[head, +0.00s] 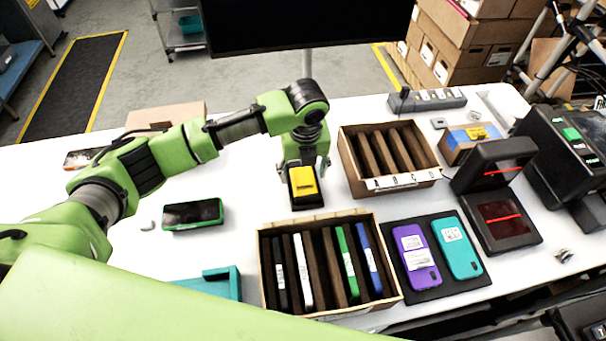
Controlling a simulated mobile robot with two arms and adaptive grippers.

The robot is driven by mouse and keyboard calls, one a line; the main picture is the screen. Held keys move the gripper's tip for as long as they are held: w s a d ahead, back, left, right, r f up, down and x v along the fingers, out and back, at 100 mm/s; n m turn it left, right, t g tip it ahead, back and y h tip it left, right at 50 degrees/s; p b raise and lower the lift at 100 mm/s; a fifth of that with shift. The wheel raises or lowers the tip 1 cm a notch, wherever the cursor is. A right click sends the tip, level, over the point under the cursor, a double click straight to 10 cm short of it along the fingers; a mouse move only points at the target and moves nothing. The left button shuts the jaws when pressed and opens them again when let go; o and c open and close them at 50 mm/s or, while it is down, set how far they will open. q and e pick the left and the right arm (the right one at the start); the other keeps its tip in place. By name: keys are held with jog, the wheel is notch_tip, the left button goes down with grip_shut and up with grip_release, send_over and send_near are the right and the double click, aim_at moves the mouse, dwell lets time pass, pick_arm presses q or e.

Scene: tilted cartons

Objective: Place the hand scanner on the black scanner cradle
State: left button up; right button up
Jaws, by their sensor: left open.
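The hand scanner (303,181), a yellow body, is in the middle of the white table. The black scanner cradle (307,202) shows as a dark block under and around it. The scanner appears to rest on the cradle, but I cannot tell whether it is fully seated. My left gripper (305,166) points down right at the scanner's far end, its fingers open on either side. The gripper hides the scanner's far part. I cannot see my right gripper.
A slotted carton (262,283) with upright phones stands in front, and an empty slotted carton (347,172) at right. A black mat (428,290) holds purple and teal phones. A black scanner stand (524,237) with red lines is further right. A phone (193,214) lies left.

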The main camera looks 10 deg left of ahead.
aim_at(304, 183)
pick_arm(q)
notch_tip(304, 183, up, 10)
jog(key=s+b, duration=0.1)
jog(key=shift+s+d+r, duration=0.15)
jog(key=shift+d+r, duration=0.05)
jog(key=shift+d, duration=0.05)
jog(key=shift+f, duration=0.1)
dwell(0.3)
